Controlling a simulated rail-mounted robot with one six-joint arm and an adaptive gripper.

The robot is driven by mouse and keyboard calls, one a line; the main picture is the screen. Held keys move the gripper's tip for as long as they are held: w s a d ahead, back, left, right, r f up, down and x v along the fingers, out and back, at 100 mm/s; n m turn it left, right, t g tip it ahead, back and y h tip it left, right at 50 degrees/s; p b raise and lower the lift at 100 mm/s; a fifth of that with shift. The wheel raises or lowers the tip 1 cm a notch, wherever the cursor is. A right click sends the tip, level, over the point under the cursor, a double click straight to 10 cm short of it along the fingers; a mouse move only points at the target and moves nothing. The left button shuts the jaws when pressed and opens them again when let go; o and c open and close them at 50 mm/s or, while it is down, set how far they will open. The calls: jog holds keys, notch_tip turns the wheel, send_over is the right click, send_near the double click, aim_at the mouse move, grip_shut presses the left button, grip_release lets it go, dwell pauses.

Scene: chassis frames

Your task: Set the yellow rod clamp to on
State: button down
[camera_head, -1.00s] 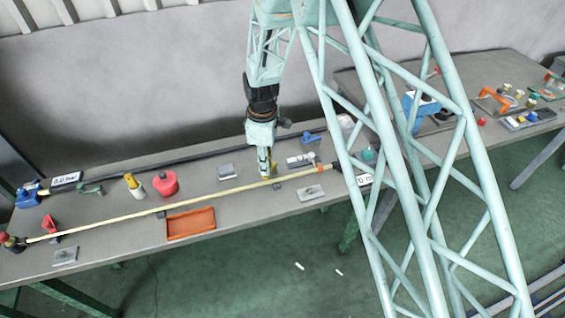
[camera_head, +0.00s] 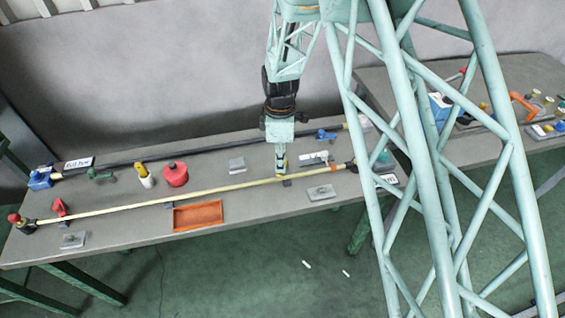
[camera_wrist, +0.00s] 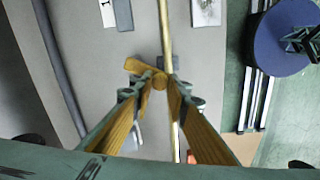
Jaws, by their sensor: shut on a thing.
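The yellow rod (camera_head: 130,207) runs across the bench from the lower left to the right. In the head view my gripper (camera_head: 281,172) points straight down at the rod, and the clamp is mostly hidden by the fingers. The rod passes under the fingertips in the wrist view. I cannot tell the clamp's exact setting.
A dark rod (camera_head: 215,149) runs behind the yellow one. A grey plate (camera_head: 236,165), a red pot (camera_head: 175,174) and an orange tray (camera_head: 223,212) lie to the left. A grey plate with a fitting (camera_head: 321,192) lies to the front right. A blue clamp (camera_head: 325,135) is behind.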

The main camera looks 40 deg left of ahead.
jog(key=c, duration=2.5)
grip_release()
jog(key=shift+r, duration=0.15)
notch_tip(320, 180, up, 12)
